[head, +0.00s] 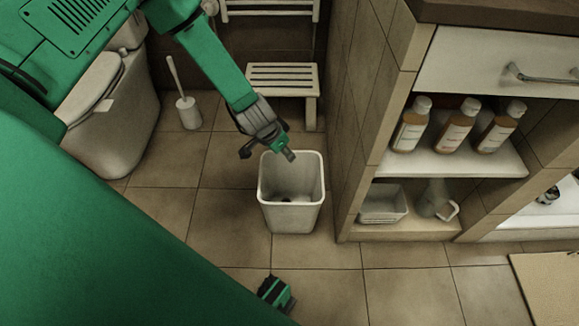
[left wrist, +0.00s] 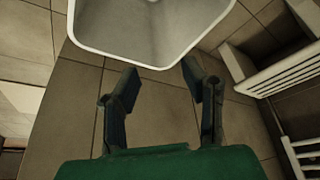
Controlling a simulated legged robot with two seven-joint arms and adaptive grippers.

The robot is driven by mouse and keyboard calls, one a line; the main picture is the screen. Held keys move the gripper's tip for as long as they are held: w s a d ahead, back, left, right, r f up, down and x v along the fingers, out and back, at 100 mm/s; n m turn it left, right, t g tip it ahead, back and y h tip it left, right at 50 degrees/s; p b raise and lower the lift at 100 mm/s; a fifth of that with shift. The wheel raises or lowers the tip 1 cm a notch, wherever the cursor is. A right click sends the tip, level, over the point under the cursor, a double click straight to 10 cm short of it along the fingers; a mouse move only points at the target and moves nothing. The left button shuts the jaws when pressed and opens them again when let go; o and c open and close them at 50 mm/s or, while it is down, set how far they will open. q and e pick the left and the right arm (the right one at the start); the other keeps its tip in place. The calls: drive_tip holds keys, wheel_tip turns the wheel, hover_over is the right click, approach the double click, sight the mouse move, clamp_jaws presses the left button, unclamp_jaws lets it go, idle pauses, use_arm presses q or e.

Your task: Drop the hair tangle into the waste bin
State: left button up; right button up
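The waste bin (head: 291,218) is a white, open-topped square bucket standing upright on the tiled floor. Its rim and inside also show at the top of the left wrist view (left wrist: 105,52). A small dark clump (head: 285,199) shows at the bottom of the bin; it looks like the hair tangle, but it is too small to be sure. My left gripper (head: 268,150) is above the bin's back left rim. In the left wrist view its fingers (left wrist: 160,78) are apart with nothing between them. A green and black part (head: 277,294), probably my right gripper, shows at the bottom, mostly hidden.
A tiled shelf unit right of the bin holds three bottles (head: 456,128), a white basket (head: 384,205) and a jug (head: 434,199). A slatted stool (head: 283,77) stands behind the bin. A toilet (head: 112,122) and brush (head: 187,108) are at left. Floor before the bin is clear.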

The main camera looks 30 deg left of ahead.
use_arm(q)
drive_tip(key=v, duration=1.1)
drive_tip(key=shift+s+r, duration=0.25)
drive_tip(key=shift+r, duration=0.1)
drive_tip(key=shift+a, duration=0.1)
